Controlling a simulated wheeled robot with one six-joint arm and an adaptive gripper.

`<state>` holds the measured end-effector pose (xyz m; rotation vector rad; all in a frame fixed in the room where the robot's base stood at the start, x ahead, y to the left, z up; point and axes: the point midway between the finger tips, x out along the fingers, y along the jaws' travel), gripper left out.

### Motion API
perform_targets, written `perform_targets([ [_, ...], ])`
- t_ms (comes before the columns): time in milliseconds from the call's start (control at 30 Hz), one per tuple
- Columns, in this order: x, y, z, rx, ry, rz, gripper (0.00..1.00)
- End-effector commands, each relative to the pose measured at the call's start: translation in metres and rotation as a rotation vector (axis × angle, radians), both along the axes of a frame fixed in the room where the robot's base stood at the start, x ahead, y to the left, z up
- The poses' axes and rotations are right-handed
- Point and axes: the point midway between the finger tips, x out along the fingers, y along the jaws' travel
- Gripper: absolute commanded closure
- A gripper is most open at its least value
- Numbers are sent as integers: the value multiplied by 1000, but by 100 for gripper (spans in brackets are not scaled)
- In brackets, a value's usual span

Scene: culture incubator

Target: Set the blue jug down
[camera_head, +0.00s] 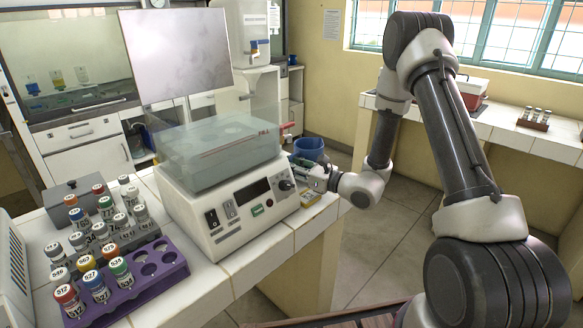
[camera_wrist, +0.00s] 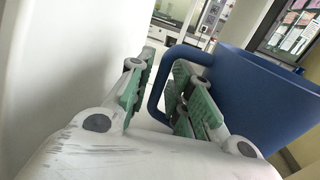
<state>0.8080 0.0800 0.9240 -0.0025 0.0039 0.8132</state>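The blue jug (camera_head: 308,149) is upright behind the right end of the white water bath, by the counter's corner. In the wrist view the jug (camera_wrist: 245,100) fills the right side, with its handle (camera_wrist: 157,92) passing between the green finger pads. My gripper (camera_head: 318,177) is beside the water bath's right end, in front of the jug. In the wrist view my gripper (camera_wrist: 160,88) has its fingers close together about the handle and looks shut on it. The jug's base is hidden, so I cannot tell whether it touches a surface.
The water bath (camera_head: 232,210) with a clear tank stands close on the left. A purple rack (camera_head: 160,284) and a grey rack of capped vials stand at the front left. A window counter (camera_head: 500,125) holds a red box (camera_head: 470,91) and a small vial rack (camera_head: 533,124).

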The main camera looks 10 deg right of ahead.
Motion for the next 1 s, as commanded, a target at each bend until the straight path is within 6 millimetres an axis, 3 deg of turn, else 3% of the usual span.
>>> perform_targets([
  [367, 0, 0, 4, -1, -1, 0, 70],
  [800, -58, -64, 3, 1, 1, -5, 70],
  [1000, -78, -83, 3, 0, 1, -2, 70],
])
